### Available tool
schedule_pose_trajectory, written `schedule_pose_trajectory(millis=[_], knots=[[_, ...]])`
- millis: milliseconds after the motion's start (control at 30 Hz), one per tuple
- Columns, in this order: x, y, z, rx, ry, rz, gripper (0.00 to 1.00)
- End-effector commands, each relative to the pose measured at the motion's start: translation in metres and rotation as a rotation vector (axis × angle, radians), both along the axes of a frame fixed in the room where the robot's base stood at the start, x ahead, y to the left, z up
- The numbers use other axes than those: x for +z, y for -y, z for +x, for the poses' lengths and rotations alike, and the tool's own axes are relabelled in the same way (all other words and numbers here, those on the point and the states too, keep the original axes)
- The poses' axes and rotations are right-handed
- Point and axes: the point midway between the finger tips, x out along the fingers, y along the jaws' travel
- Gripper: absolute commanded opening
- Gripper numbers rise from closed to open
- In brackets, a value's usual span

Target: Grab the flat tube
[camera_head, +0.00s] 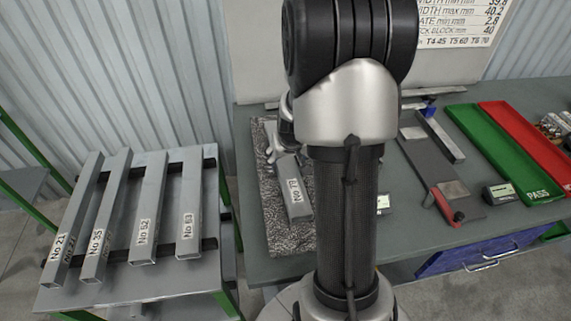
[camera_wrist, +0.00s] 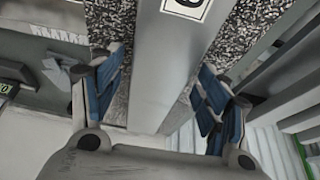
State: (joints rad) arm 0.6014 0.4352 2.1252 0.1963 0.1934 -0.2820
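A grey rectangular tube (camera_head: 294,190) with a white label lies on a speckled mat (camera_head: 277,228) on the table; the label is too small to read surely. In the wrist view the tube (camera_wrist: 163,75) runs lengthwise between the blue-padded fingers of my gripper (camera_wrist: 163,68). The fingers are open, one on each side of the tube, with no clear contact. In the head view my gripper (camera_head: 285,150) is at the far end of the tube, partly hidden behind my arm. The tube's far end is hidden there.
Several labelled tubes, including No 21 (camera_head: 72,220) and No 52 (camera_head: 150,210), lie on a rack at left. Right of my arm are a long grey bar (camera_head: 440,137), a green PASS tray (camera_head: 505,155), a red tray (camera_head: 530,140) and a small display device (camera_head: 502,193).

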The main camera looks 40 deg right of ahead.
Motion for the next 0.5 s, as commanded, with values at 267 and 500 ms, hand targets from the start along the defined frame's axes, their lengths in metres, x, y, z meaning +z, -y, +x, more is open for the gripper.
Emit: schedule_pose_trajectory(millis=[267,500], knots=[[0.0001,-0.0001,-0.0001,0.000,0.000,0.000,0.47],[0.0001,-0.0001,-0.0001,0.000,0.000,0.000,0.31]])
